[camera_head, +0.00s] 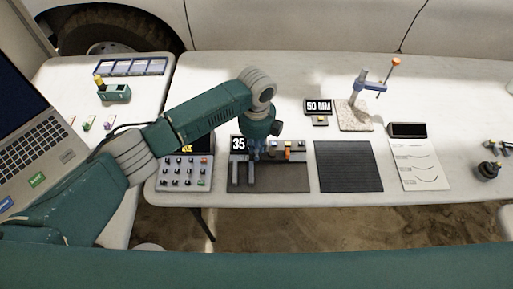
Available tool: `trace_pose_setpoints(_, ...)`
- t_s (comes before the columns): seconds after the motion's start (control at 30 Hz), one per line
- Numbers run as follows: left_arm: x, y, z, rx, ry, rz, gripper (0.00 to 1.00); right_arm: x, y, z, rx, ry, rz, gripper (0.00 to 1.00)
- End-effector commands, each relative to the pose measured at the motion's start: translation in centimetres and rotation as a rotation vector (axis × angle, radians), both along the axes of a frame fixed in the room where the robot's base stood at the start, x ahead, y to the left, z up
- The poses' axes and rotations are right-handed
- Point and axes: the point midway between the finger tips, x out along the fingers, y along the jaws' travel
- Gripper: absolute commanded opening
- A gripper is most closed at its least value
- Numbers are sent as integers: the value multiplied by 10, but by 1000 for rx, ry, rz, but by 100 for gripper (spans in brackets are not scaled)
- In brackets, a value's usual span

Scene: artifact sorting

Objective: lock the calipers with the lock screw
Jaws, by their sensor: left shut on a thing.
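The calipers (277,156) lie on a dark board (293,182) on the table, with two dark jaws pointing towards me at the left. A display (238,143) reading 35 stands at the board's back left. A small orange piece (288,143), possibly the lock screw, shows on the right part of the calipers. My left gripper (257,154) points down over the left part of the calipers and is shut on a part of them. The wrist and fingers hide which part. My right gripper is not in view.
A grey box with several knobs (184,178) stands left of the board. A black ribbed mat (349,167) lies right of it. Behind are a 50 MM sign (318,107) and a blue stand with an orange knob (369,84). A laptop (50,150) is at the left.

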Motion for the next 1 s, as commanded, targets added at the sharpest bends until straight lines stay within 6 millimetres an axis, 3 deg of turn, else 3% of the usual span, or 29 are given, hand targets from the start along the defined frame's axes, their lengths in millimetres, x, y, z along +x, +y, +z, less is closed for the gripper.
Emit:
trace_pose_setpoints(0.6, 2, -1, 1, -2, -5, -583, 0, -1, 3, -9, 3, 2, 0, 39)
trace_pose_setpoints(1.0, 2, -1, 1, -1, -5, -878, 0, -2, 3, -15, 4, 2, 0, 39)
